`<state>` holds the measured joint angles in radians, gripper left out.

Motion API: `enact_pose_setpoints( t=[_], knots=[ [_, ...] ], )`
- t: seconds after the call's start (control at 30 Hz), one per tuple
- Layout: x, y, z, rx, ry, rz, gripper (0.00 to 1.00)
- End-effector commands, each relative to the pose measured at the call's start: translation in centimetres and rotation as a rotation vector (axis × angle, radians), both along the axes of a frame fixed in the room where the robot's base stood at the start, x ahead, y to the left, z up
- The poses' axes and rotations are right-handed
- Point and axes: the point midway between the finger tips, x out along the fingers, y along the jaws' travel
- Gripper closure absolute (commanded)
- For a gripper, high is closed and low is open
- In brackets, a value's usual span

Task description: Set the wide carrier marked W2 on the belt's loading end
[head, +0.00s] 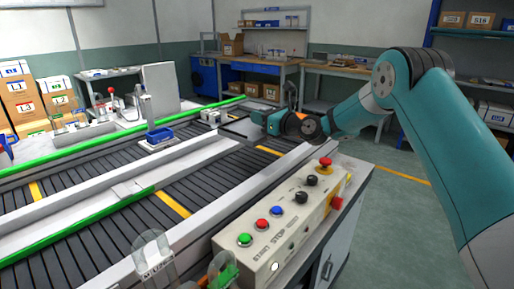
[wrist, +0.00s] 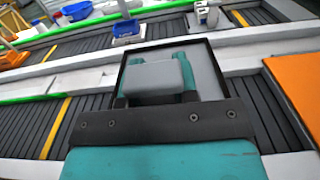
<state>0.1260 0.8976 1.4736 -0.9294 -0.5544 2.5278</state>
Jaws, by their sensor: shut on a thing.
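My gripper (head: 262,120) reaches out over the far stretch of the near belt (head: 205,185). In the wrist view my gripper (wrist: 157,92) has its teal fingers closed on the grey block-like grip of a flat carrier (wrist: 207,52). No W2 mark is readable.
A control box (head: 285,225) with buttons and a red emergency stop stands at the near right. Pale rails flank the belts. A blue tray (head: 159,136) sits on the farther belt. An orange panel (wrist: 296,75) is close right of the carrier in the wrist view.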

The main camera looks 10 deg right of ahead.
Motion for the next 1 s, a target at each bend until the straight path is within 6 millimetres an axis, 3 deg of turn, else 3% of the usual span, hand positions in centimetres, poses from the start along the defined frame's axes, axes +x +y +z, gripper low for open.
enact_pose_setpoints(
  t=[0.1, 0.2, 0.47, 0.7, 1.0],
  knots=[
    [0.0, 0.1, -2.7, 0.004, -0.001, 0.001, 1.0],
    [0.0, 0.1, -4.2, 0.005, -0.003, 0.001, 1.0],
    [0.0, 0.2, -5.9, 0.003, -0.005, 0.003, 1.0],
    [0.0, 0.2, -9.2, 0.003, -0.004, 0.002, 1.0],
    [0.0, 0.2, -9.5, 0.003, -0.006, 0.003, 1.0]
  ],
)
